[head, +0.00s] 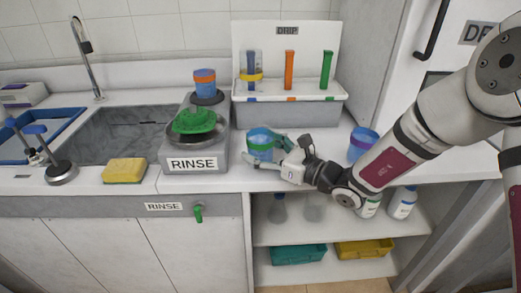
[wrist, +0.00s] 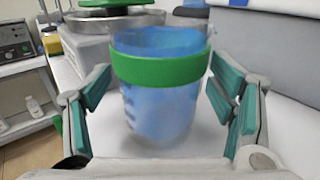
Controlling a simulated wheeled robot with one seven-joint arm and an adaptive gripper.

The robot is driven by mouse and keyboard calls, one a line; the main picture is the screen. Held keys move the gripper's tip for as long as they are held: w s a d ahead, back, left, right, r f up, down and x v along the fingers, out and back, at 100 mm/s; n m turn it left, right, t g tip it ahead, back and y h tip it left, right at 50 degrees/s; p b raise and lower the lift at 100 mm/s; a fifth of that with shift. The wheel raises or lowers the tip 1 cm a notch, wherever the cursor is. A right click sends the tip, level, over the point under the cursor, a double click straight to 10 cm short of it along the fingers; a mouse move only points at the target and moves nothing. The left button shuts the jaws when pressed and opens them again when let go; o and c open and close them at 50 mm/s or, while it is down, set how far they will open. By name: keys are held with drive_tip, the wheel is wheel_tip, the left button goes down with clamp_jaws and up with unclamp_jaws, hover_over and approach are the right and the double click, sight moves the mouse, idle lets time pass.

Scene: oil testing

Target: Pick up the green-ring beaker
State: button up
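The green-ring beaker (wrist: 160,95) stands upright on the white counter, a clear beaker with a blue tint and a green band near its rim. In the head view the beaker (head: 260,143) is right of the rinse unit, partly covered by my gripper. My gripper (head: 268,149) reaches it from the right. In the wrist view my gripper (wrist: 160,108) has its teal-padded fingers spread on both sides of the beaker. Gaps show between the pads and the beaker, so the gripper is open around it.
A rinse unit (head: 193,160) with a green piece on top stands left of the beaker. A grey drip rack (head: 290,114) is behind it. A purple-banded beaker (head: 362,145) stands to the right, near my arm. A yellow sponge (head: 125,171) lies by the sink (head: 122,135).

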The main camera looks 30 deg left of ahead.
drive_tip(key=c, duration=1)
drive_tip(key=shift+c, duration=0.2)
drive_tip(key=shift+r, duration=0.2)
